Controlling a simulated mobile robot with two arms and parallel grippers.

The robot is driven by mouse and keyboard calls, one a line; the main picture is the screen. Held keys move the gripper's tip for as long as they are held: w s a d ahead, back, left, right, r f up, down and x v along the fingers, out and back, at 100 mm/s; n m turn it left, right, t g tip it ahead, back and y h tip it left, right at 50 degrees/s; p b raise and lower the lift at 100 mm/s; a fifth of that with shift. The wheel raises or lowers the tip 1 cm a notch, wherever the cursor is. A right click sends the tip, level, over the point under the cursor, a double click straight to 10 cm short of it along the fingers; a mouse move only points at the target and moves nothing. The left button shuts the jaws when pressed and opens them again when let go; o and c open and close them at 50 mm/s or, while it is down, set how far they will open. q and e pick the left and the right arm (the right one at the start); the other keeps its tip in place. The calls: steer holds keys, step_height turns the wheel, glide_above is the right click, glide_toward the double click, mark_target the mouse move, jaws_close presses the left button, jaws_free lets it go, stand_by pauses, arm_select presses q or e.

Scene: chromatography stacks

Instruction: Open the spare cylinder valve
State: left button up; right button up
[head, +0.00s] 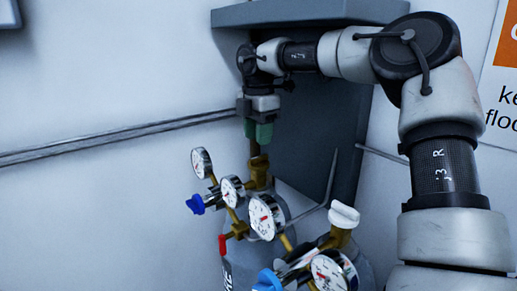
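Two grey gas cylinders stand below in the head view, both with brass valves and gauges. The rear cylinder's brass valve (259,172) points up, and its top is hidden by my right gripper (258,132). The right gripper points down with green fingertips directly over this valve. Whether the fingers are closed on its knob cannot be told. The front cylinder has a white valve knob (343,215), which is free. Which cylinder is the spare one is not marked in view. My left gripper is not in view.
Gauges (265,216) and a blue regulator knob (195,204) stick out at the rear cylinder. Another gauge (328,272) and a blue knob (268,281) sit at the front one. A metal rail (120,138) runs along the wall. A dark grey panel (315,150) stands behind the cylinders.

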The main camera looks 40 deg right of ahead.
mark_target(258, 157)
steer(key=f+p, duration=0.1)
steer(key=f, duration=0.3)
steer(key=shift+d, duration=0.2)
steer(key=shift+a+f, duration=0.15)
steer(key=shift+f, duration=0.5)
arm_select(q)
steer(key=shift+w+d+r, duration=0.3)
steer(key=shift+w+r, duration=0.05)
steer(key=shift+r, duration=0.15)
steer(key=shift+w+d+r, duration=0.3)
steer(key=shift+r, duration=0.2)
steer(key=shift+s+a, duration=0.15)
arm_select(e)
jaws_close()
